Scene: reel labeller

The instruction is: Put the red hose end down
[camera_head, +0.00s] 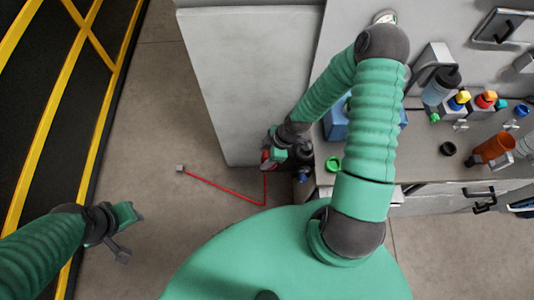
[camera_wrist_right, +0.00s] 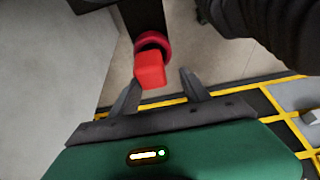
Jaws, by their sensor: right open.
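A thin red hose (camera_head: 225,188) runs in the head view from a small grey end piece (camera_head: 180,168) over the floor, then up to my right gripper (camera_head: 268,157). In the right wrist view, the red hose end (camera_wrist_right: 150,70) is a red block with a red ring behind it, against a dark upright part. My right gripper (camera_wrist_right: 160,95) is open, its fingertips apart on either side of the block's lower end. I cannot tell whether either finger touches it. My left gripper (camera_head: 128,232) is over the floor at lower left, far from the hose; its jaw opening is unclear.
A grey cabinet (camera_head: 250,75) stands beside my right gripper. The grey bench (camera_head: 430,165) at right holds a green ring (camera_head: 333,163), a black ring (camera_head: 447,148), an orange cup (camera_head: 492,148) and bottles. Yellow-striped black flooring (camera_head: 60,90) is at left. Bare floor lies between.

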